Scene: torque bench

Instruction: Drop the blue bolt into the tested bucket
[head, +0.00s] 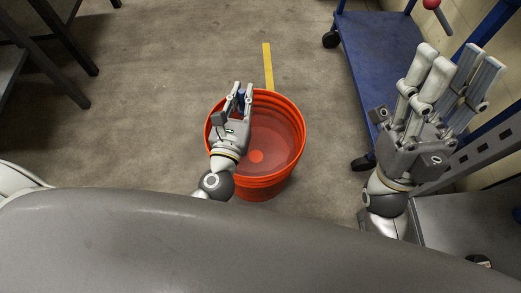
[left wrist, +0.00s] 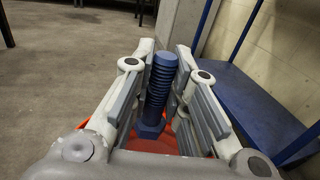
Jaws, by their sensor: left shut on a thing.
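The blue bolt (head: 241,97) is between the fingers of my left gripper (head: 239,87), which is shut on it. In the left wrist view the bolt (left wrist: 161,85) stands lengthwise between the finger pads, threaded end away and hex head (left wrist: 150,129) close to the palm. The orange bucket (head: 263,185) stands on the floor. My left gripper and the bolt are over the left part of its opening. The bucket's inside looks empty where visible; its left part is hidden by my gripper. My right gripper (head: 457,60) is open and empty, well right of the bucket.
A blue cart (head: 375,55) with black wheels stands at the upper right, near a wall. A dark table frame (head: 50,45) is at the upper left. A yellow strip (head: 267,66) marks the floor behind the bucket. The floor around the bucket is mostly clear.

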